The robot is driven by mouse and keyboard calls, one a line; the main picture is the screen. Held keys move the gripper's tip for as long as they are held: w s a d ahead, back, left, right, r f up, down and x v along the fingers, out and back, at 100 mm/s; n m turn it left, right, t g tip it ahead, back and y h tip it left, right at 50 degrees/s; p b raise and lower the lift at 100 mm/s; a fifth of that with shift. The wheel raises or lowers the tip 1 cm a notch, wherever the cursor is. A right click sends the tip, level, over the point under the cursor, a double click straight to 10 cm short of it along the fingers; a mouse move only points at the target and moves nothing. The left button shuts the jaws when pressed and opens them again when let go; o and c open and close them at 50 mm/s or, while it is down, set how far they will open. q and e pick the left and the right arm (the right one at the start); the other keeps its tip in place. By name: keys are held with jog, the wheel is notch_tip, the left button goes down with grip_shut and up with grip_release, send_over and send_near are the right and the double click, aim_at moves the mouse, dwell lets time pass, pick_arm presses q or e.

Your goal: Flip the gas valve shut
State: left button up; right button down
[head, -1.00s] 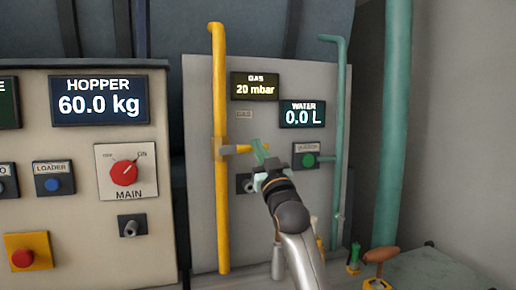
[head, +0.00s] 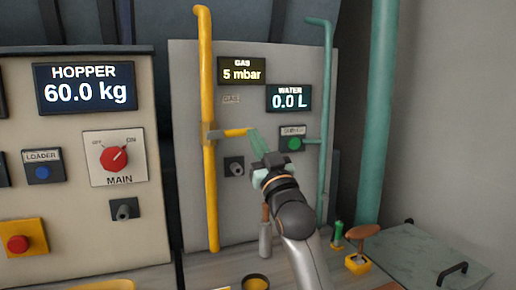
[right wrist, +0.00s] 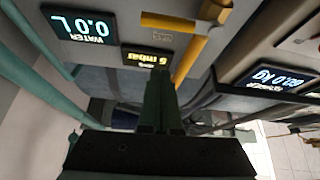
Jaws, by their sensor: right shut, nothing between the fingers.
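The gas valve has a short yellow lever (head: 236,132) on the vertical yellow gas pipe (head: 206,85). The lever points right, across the pipe. The gas display (head: 241,71) reads 5 mbar. My right gripper (head: 256,142) is shut and empty, its green fingertips at the lever's free right end; I cannot tell whether they touch. My left gripper is not in view.
A water display (head: 289,97) and a green button (head: 295,144) sit right of the lever. A dark knob (head: 234,166) is below it. A teal pipe (head: 326,90) and the hopper panel (head: 75,150) flank the gas panel. A bench with small tools lies below.

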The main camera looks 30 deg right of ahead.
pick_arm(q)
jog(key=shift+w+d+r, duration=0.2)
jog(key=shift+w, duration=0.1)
pick_arm(e)
jog(key=shift+v, duration=0.95)
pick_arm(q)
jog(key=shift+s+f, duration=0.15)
